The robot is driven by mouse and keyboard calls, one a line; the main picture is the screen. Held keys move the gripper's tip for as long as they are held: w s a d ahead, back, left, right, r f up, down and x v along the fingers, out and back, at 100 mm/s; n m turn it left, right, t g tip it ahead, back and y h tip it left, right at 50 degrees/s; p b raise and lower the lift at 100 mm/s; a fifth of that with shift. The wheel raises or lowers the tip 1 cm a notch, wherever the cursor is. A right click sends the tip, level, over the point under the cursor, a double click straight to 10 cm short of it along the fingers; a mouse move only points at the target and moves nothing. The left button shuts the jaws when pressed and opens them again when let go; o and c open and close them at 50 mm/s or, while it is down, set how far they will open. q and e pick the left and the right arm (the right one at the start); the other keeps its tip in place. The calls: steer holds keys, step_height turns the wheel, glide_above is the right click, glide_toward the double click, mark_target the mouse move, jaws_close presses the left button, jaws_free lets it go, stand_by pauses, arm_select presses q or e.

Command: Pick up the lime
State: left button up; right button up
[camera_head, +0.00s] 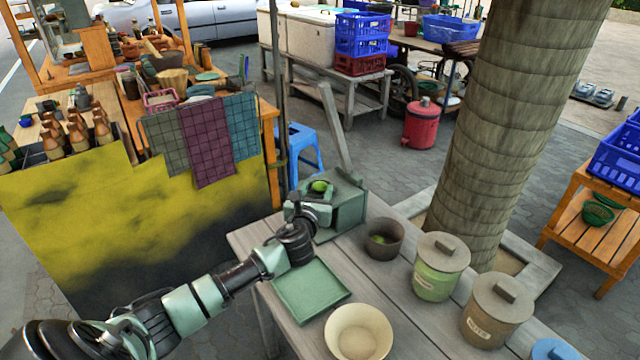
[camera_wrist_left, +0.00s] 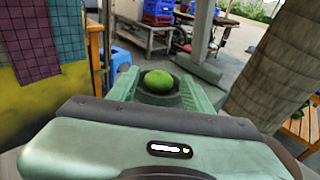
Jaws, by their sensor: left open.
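A green lime (camera_head: 319,186) sits on a dark round dish (camera_head: 330,194) on top of a grey-green box-like stand (camera_head: 346,212) at the table's far left corner. My left gripper (camera_head: 314,199) reaches over to it from the left. In the left wrist view the lime (camera_wrist_left: 158,80) shows between the two green fingers of the left gripper (camera_wrist_left: 159,88), with a gap on each side. The left gripper is open and holds nothing. Its palm hides the near part of the stand in the wrist view. My right gripper is in neither view.
On the wooden table (camera_head: 385,290) stand a brown bowl (camera_head: 392,250) with something green inside, a green lidded jar (camera_head: 440,267), a brown lidded jar (camera_head: 493,310), a cream bowl (camera_head: 358,332) and a flat green tray (camera_head: 311,292). A thick trunk (camera_head: 510,120) rises behind.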

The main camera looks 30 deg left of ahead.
mark_target(318, 187)
arm_select(q)
steer(key=x, duration=0.3)
steer(key=shift+f, duration=0.1)
jaws_close()
step_height(318, 187, up, 9)
steer(key=shift+f+p, duration=0.1)
steer(key=shift+p, duration=0.45)
steer(key=shift+r, duration=0.7)
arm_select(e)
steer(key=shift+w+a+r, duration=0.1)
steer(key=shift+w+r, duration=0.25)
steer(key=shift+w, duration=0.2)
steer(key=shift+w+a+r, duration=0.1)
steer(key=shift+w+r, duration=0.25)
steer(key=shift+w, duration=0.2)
